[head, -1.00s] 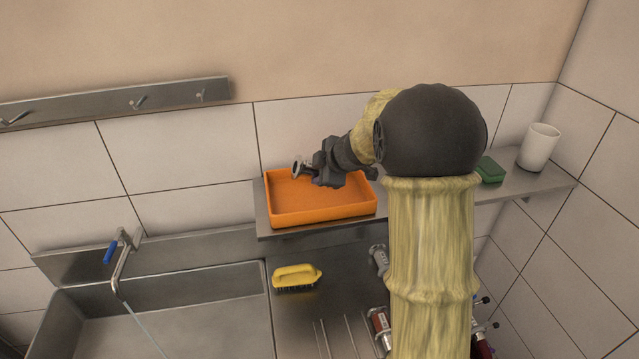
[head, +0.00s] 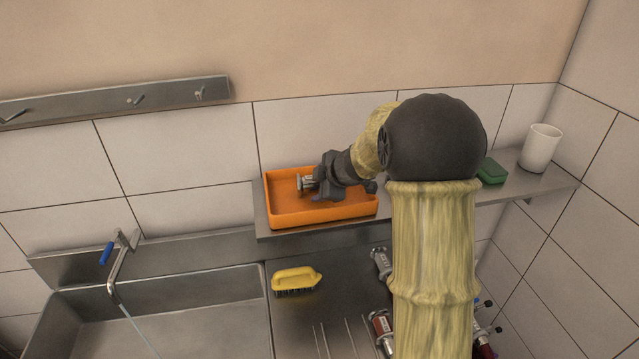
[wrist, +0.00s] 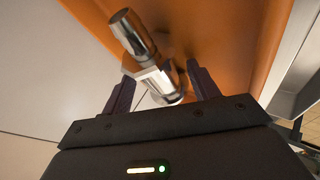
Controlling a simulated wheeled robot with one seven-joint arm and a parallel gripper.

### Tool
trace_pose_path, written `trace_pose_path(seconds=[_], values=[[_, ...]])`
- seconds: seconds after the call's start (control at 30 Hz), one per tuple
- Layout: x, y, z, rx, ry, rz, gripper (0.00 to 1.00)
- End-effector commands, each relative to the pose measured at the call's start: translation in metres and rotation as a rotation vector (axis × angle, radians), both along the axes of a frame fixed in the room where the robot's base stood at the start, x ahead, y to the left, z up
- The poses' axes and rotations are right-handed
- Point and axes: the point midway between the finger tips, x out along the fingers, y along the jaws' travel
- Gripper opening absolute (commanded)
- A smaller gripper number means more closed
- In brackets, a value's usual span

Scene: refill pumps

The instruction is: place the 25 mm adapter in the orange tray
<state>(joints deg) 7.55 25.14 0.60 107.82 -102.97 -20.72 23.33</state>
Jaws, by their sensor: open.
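The orange tray (head: 325,213) sits on the steel shelf against the tiled wall. A shiny metal adapter (head: 306,183) is in the tray, near its left and back part in the head view. In the wrist view the adapter (wrist: 145,50) lies between and just beyond my fingers, over the orange surface. My gripper (head: 318,182) is inside the tray's outline, with its fingers (wrist: 160,88) apart on either side of the adapter. I cannot tell whether either finger touches it. The adapter's size marking is not readable.
A green sponge (head: 491,171) and a white cup (head: 540,148) stand on the shelf at right. Below are a yellow brush (head: 296,281), a sink (head: 170,310) with a blue-handled tap (head: 107,253), and metal fittings (head: 381,262) beside my arm.

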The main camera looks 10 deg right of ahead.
Motion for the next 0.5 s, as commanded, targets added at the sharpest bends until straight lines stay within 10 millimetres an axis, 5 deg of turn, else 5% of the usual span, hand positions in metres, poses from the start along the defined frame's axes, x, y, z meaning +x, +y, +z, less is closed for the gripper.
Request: trace_pose_path(seconds=[0.27,0.5], values=[[-0.005,-0.002,0.01,-0.001,-0.003,0.0,0.6],[-0.032,-0.013,0.039,-0.001,-0.004,0.001,0.6]])
